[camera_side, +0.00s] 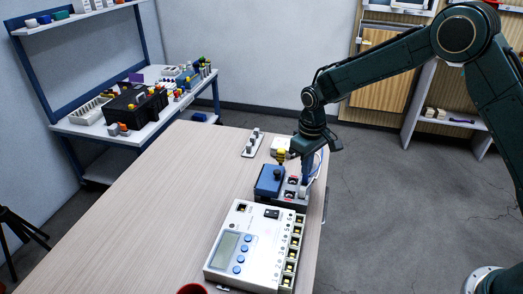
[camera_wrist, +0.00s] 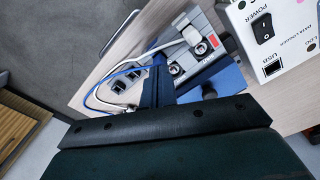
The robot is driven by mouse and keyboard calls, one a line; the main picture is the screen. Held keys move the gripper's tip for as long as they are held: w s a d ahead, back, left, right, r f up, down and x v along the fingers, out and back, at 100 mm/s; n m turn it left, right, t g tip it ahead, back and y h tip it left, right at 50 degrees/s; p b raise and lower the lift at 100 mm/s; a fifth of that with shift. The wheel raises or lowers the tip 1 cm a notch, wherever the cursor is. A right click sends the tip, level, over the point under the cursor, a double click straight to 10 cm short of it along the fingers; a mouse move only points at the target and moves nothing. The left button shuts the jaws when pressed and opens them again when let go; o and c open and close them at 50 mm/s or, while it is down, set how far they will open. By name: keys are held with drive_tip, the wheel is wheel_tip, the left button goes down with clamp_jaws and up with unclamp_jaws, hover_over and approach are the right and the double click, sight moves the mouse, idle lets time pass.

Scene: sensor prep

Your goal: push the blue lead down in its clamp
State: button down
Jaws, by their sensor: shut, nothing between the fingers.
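The blue lead (camera_wrist: 122,71) curves across the left of the wrist view toward the grey clamp block (camera_wrist: 207,45). In the side view the blue lead (camera_side: 321,163) arcs at the right of the block (camera_side: 291,196), by the table edge. My gripper (camera_wrist: 159,62) is shut with nothing between its fingers. In the side view my gripper (camera_side: 305,186) points down at the right part of the block. My fingers cover part of the blue lead and block, so I cannot tell whether they touch the lead or how deep it sits.
A white lead (camera_wrist: 160,50) runs close to the blue one. A blue box (camera_side: 269,180) adjoins the block, and a white data logger (camera_side: 250,240) stands in front. A small plate with grey knobs (camera_side: 252,143) lies behind. The table's left side (camera_side: 165,215) is clear.

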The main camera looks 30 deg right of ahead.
drive_tip(key=shift+f, duration=0.35)
idle(0.4)
drive_tip(key=shift+r, duration=0.15)
drive_tip(key=shift+r, duration=3.4)
